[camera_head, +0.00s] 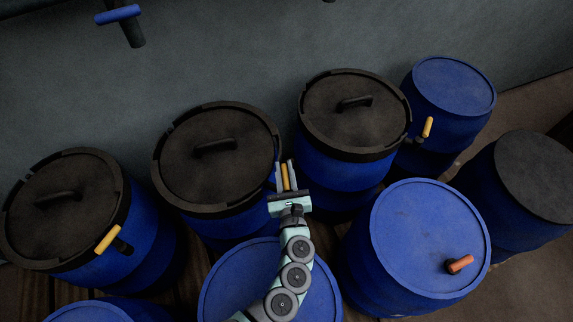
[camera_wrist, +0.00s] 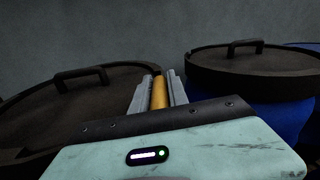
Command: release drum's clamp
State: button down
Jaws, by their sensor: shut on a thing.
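A blue drum (camera_head: 203,226) with a black lid (camera_head: 210,170) and a black lid handle stands in the middle left of the head view. Its clamp has a yellow handle (camera_head: 285,178) at the right side of the lid rim, standing roughly upright. My gripper (camera_head: 286,174) is shut on this yellow handle, one finger on each side. In the wrist view the yellow handle (camera_wrist: 158,92) shows between the fingers, beside the lid (camera_wrist: 75,105). The clamp's lower part is hidden behind my gripper.
Black-lidded drums stand close on the left (camera_head: 65,205) and right (camera_head: 350,110), and the right one's lid (camera_wrist: 255,62) is near my gripper in the wrist view. Other yellow handles (camera_head: 107,239) and a blue-lidded drum (camera_head: 425,240) with an orange handle (camera_head: 460,264) are around.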

jog(key=n+g+y, duration=0.1)
jog(key=n+y, duration=0.1)
jog(key=n+g+y, duration=0.1)
jog(key=y, duration=0.2)
jog(key=n+g+y, duration=0.1)
jog(key=n+y, duration=0.1)
jog(key=y, duration=0.1)
jog(key=shift+s+a+r+n+p, duration=0.1)
jog(key=shift+s+a+n+p, duration=0.1)
jog(key=shift+a+n+p, duration=0.15)
jog(key=shift+s+a+n+g+y+p, duration=0.1)
jog(key=shift+s+a+n+g+y, duration=0.05)
jog(key=shift+n+g+y, duration=0.75)
jog(key=shift+s+a+n+g+y+p, duration=0.1)
jog(key=shift+n+g+y, duration=0.55)
jog(key=shift+g, duration=0.3)
jog(key=shift+s+a+n+g+y+p, duration=0.1)
jog(key=shift+s+a+n+g+y, duration=0.05)
jog(key=shift+n+g+y, duration=0.65)
jog(key=shift+s+a+f+n+g+y, duration=0.1)
jog(key=shift+f+n+g+y, duration=0.2)
jog(key=shift+g, duration=0.35)
jog(key=c, duration=1.3)
grip_release()
jog(key=shift+r, duration=0.15)
jog(key=p+v, duration=0.1)
jog(key=v, duration=0.9)
jog(key=shift+d+p, duration=0.3)
jog(key=shift+d, duration=0.1)
jog(key=shift+s, duration=0.1)
